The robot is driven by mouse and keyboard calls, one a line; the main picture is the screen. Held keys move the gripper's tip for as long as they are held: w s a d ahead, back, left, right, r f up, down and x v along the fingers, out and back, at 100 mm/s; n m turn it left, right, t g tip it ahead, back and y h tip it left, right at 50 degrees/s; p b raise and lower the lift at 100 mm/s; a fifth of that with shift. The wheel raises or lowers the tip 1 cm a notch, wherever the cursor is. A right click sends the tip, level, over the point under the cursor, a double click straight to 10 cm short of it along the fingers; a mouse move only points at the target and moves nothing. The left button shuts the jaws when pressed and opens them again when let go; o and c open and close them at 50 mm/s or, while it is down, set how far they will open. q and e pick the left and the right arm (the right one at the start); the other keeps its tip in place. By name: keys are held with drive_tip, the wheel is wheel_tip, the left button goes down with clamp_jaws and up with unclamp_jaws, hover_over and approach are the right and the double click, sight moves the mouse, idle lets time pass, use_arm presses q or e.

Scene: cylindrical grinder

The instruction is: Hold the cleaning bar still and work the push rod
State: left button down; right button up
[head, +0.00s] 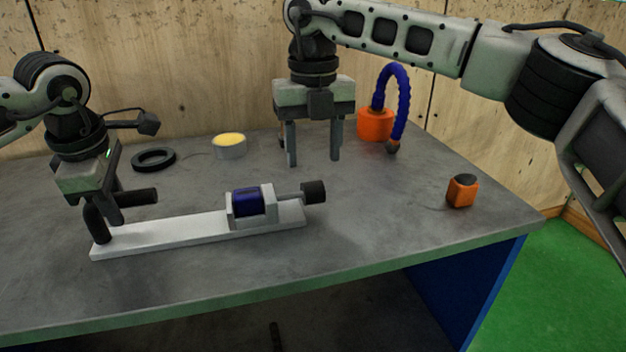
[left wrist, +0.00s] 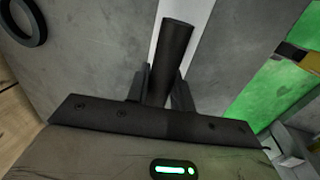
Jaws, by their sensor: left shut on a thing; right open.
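The cleaning bar (head: 165,233) is a long pale bar lying on the table. A cradle near its right end holds a dark blue cylinder (head: 249,202). The push rod (head: 290,196) sticks out to the right from the cradle and ends in a black knob (head: 313,191). My left gripper (head: 110,212) is shut on the black handle (head: 98,225) at the bar's left end. The handle (left wrist: 172,50) also shows between the fingers in the left wrist view. My right gripper (head: 313,160) is open and empty, behind the knob and apart from it.
Behind the bar are a black ring (head: 154,159) and a round tin with yellow contents (head: 229,146). An orange holder with a blue hose (head: 376,124) stands behind my right gripper. A small orange block (head: 462,191) sits at the right.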

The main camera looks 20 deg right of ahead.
sight(313, 183)
wheel_tip(313, 183, down, 6)
drive_tip(key=shift+f, duration=0.2)
drive_tip(key=shift+c, duration=0.3)
clamp_jaws()
drive_tip(key=a, duration=0.3)
drive_tip(key=shift+a, duration=0.25)
drive_tip(key=shift+o, duration=0.3)
unclamp_jaws()
drive_tip(key=shift+a, duration=0.1)
